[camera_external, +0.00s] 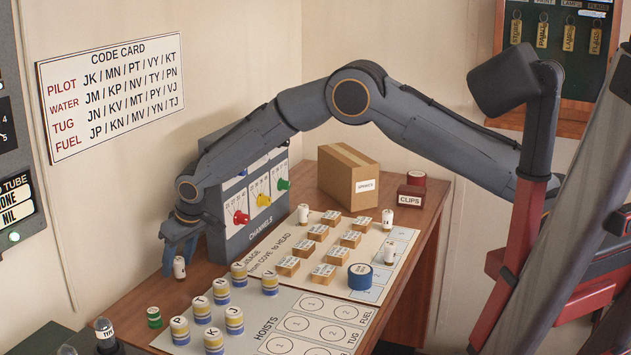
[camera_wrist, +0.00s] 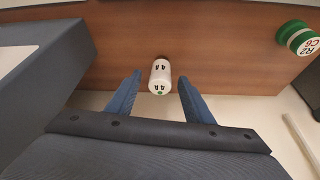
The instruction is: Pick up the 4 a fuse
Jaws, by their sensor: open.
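The 4 A fuse (camera_wrist: 160,76) is a small white cylinder with "4A" printed on it and a green dot at its end. In the wrist view it shows between the two blue fingertips of my gripper (camera_wrist: 159,82), with a gap on each side. In the external view the fuse (camera_external: 179,268) stands upright on the wooden desk near its left edge, just below my gripper (camera_external: 178,252). The gripper is open and empty. I cannot tell exactly how far the fingertips reach down around the fuse.
The grey channels box (camera_external: 255,200) stands close beside my gripper. Several striped hoist pieces (camera_external: 202,309) and labelled blocks (camera_external: 324,272) sit on boards. Another white cylinder (camera_external: 303,213) stands farther back.

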